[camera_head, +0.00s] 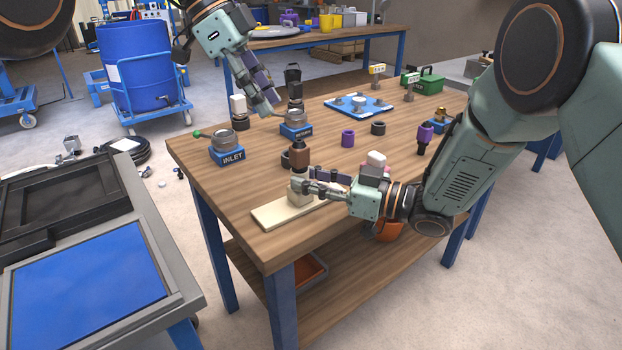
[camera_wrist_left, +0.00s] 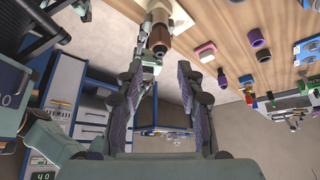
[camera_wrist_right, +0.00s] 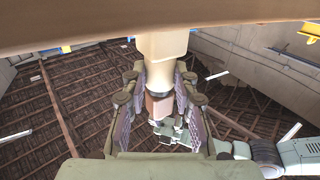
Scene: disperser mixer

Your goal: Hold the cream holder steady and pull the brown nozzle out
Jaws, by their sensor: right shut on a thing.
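The cream holder (camera_head: 299,190) stands upright on its flat cream base (camera_head: 272,214) near the table's front edge. The brown nozzle (camera_head: 300,159) sits upright in its top. My right gripper (camera_head: 314,188) is shut on the cream holder from the right, below the nozzle. The holder (camera_wrist_right: 163,58) and nozzle (camera_wrist_right: 157,106) also show between its fingers in the right wrist view. My left gripper (camera_head: 270,104) is open and empty, above and behind the nozzle, apart from it. In the left wrist view the nozzle (camera_wrist_left: 158,38) lies beyond the open fingers.
The INLET block (camera_head: 228,150) and RETURN block (camera_head: 296,124) stand behind the holder. A dark ring (camera_head: 286,160) is close by the nozzle. A purple ring (camera_head: 347,138) and a blue plate (camera_head: 358,105) lie farther back. The table's left front corner is clear.

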